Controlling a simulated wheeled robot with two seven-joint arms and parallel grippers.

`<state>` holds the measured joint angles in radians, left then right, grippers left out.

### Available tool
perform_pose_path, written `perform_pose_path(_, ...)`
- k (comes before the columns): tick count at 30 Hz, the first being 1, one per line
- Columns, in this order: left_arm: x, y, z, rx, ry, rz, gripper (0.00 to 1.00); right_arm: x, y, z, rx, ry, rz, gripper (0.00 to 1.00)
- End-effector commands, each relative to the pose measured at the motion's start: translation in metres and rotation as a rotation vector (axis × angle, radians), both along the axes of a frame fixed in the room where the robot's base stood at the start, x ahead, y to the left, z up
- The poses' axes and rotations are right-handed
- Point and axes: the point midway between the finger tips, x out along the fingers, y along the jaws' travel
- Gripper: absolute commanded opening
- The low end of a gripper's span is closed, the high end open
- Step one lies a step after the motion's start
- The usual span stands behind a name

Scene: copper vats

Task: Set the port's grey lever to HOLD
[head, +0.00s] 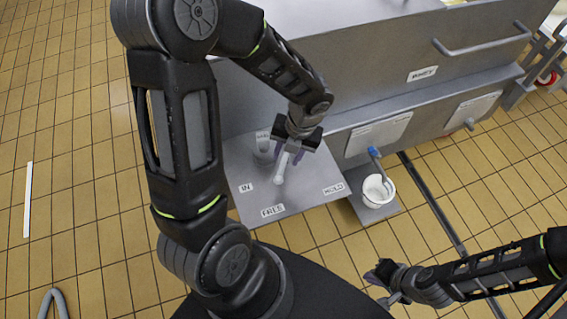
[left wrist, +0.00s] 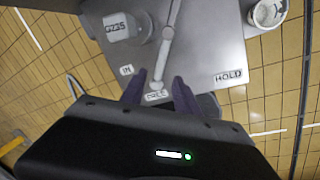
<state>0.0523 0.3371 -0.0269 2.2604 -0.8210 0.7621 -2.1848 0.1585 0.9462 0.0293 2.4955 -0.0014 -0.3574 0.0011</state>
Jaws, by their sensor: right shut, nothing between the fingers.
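The grey lever (head: 279,172) stands out over a grey plate (head: 302,192) marked IN, FREE and HOLD. In the left wrist view the lever (left wrist: 162,60) has its rounded end just by the FREE label (left wrist: 157,96). The HOLD label (left wrist: 228,76) is to the right and the IN label (left wrist: 126,69) to the left. My left gripper (head: 288,157) is over the plate. In its wrist view the fingers (left wrist: 159,92) are apart, one on each side of the lever's end; contact cannot be told. My right gripper (head: 386,282) is shut and empty, low over the floor.
A grey cylindrical fitting (head: 262,152) with a tag stands at the plate's left back. A white bucket (head: 377,191) with a blue-handled tool (head: 375,154) is right of the plate. The steel vat body (head: 385,75) rises behind.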

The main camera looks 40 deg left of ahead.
Motion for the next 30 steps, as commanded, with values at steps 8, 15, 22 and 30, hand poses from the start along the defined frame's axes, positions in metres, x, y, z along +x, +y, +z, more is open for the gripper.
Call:
perform_pose_path(8, -0.004, 0.008, -0.044, 0.000, 0.003, 0.001, 0.37, 0.000, 0.000, -0.009, 0.000, -0.001, 0.000, 0.00)
perform_pose_path(15, -0.004, 0.010, -0.055, -0.001, 0.000, 0.000, 0.37, 0.000, 0.000, -0.010, 0.000, -0.001, 0.000, 0.00)
perform_pose_path(22, -0.004, 0.010, -0.055, -0.001, 0.000, 0.000, 0.34, 0.000, 0.000, -0.010, 0.000, -0.001, 0.000, 0.00)
perform_pose_path(30, -0.004, 0.010, -0.055, -0.001, 0.000, 0.000, 0.12, 0.000, 0.000, -0.010, 0.000, -0.001, 0.000, 0.00)
